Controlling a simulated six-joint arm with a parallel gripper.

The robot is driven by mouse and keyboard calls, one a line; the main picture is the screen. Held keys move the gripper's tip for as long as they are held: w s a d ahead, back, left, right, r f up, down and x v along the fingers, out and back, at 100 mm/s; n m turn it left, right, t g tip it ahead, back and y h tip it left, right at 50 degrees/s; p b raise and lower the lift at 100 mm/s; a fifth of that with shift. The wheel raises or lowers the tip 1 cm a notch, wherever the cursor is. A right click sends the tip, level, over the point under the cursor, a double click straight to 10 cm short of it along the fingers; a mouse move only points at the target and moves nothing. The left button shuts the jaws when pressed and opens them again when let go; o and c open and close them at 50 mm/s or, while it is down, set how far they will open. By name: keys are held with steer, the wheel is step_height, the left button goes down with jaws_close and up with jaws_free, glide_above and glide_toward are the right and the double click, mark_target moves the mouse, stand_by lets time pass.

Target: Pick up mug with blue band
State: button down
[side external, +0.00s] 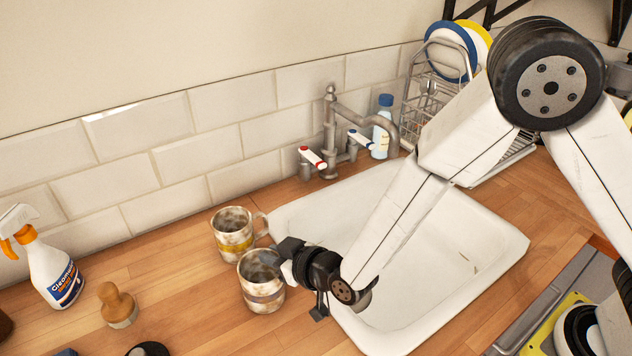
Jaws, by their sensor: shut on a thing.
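The mug with the blue band (258,292) is off-white with brown stains and has a dull grey-blue band around its lower part. It is upright at the left edge of the sink; I cannot tell whether its base touches the counter. My gripper (287,260) comes from the right and is shut on this mug at its right side. The gripper hides that side of the mug, and its handle does not show. A similar stained mug with a yellow band (231,242) stands just behind it, handle to the right.
A white sink (465,250) lies under my arm, with a tap (330,135) behind it. A dish rack (430,100) and a bottle (382,128) stand at the back. A spray bottle (50,265) and a wooden brush (118,305) stand on the counter (175,275) at left.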

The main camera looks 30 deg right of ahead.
stand_by(0.4)
step_height(320, 180, up, 10)
stand_by(0.8)
stand_by(0.5)
